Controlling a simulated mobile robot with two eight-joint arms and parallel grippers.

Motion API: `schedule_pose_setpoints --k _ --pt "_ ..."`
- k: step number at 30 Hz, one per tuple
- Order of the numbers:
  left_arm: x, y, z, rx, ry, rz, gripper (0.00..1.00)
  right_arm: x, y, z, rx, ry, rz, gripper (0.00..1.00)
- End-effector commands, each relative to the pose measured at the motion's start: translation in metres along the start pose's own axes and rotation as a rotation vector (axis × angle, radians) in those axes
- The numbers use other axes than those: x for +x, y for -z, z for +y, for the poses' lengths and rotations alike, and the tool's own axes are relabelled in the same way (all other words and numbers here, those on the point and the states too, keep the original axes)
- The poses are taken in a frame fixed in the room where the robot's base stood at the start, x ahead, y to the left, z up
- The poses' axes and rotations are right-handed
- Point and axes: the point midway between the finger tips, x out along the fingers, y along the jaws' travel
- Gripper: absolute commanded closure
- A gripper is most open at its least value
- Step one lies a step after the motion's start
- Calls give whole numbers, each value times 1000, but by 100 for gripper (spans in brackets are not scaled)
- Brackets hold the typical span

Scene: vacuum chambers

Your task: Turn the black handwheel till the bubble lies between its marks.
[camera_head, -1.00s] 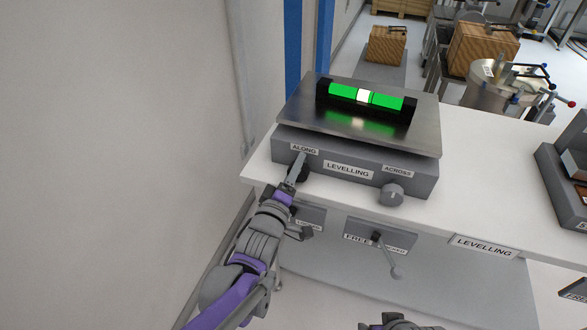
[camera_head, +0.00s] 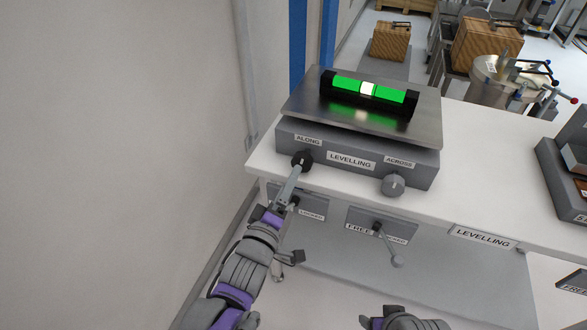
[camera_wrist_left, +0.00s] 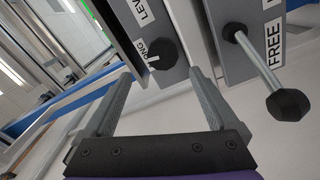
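The black handwheel (camera_head: 301,161) sits under the ALONG label on the front of the grey levelling block (camera_head: 345,175); it also shows in the left wrist view (camera_wrist_left: 161,54). The green vial (camera_head: 345,83) lies in black end holders on the steel plate. Its white bubble (camera_head: 367,89) is near the middle; I cannot make out the marks. My left gripper (camera_head: 295,170) is in front of and below the handwheel. In the left wrist view its fingers (camera_wrist_left: 158,76) are spread and empty, with the handwheel just beyond the gap. My right gripper's fingers are out of view.
A grey ACROSS knob (camera_head: 393,185) is on the same block, to the right. Below the white bench (camera_head: 480,180) hangs a lever (camera_head: 388,245) by a FREE label. The wall (camera_head: 120,150) is close on the left.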

Motion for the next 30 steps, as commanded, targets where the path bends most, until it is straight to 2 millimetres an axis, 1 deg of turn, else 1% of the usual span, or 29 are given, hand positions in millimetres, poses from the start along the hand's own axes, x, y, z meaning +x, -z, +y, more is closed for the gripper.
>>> schedule_pose_setpoints --k 21,30 --pt "-46 3 1 1 -3 5 7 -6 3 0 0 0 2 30" --pt "-49 3 1 1 -3 5 7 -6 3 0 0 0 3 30"
